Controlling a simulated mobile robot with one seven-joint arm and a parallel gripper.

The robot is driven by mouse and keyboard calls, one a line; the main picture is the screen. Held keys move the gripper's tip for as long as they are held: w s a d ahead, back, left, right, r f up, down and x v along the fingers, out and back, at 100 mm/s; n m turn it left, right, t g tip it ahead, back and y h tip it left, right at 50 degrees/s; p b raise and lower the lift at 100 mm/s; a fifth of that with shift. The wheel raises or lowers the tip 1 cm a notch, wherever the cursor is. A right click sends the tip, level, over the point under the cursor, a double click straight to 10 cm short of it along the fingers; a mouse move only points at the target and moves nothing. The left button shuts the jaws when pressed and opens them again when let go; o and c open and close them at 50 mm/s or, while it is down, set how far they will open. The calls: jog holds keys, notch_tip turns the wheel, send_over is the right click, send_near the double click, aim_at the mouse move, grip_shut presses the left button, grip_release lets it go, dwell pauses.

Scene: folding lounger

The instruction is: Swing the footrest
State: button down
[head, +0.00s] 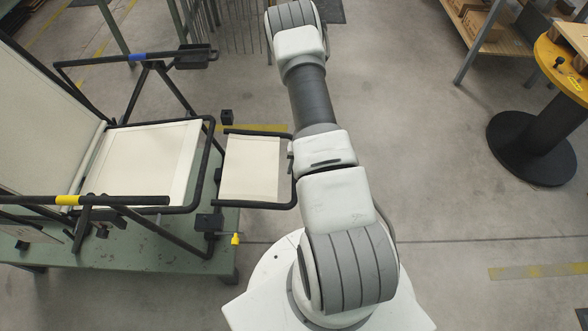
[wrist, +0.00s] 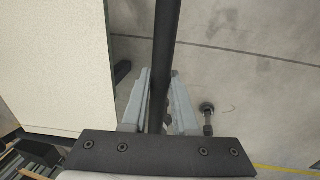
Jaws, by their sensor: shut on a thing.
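The footrest (head: 250,168) is a cream panel in a black tube frame, to the right of the lounger's cream seat (head: 145,160). It reaches out from the seat's front; its exact tilt is hard to tell. In the wrist view, the cream panel (wrist: 55,60) is at left, and the footrest's black bar (wrist: 165,35) runs between the grey fingers of my gripper (wrist: 158,75). The fingers are shut on this bar, one on each side. In the head view my arm hides the gripper and part of the bar's surroundings.
The lounger stands on a green bench (head: 150,255). Its black armrests carry a blue band (head: 137,57) and a yellow band (head: 67,200). A round yellow-topped stand (head: 532,130) is at right, with a wooden shelf (head: 495,35) behind. Open floor lies right of my arm.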

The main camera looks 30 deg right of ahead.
dwell(0.3)
jog(key=c, duration=0.7)
grip_release()
jog(key=shift+r, duration=0.1)
jog(key=r+p, duration=0.1)
jog(key=r, duration=0.4)
jog(key=s+d+r+p, duration=0.1)
jog(key=r, duration=0.5)
jog(key=d+r+p, duration=0.1)
jog(key=r, duration=0.5)
jog(key=shift+s+d+p, duration=0.2)
jog(key=shift+s+p, duration=0.1)
jog(key=shift+s, duration=0.05)
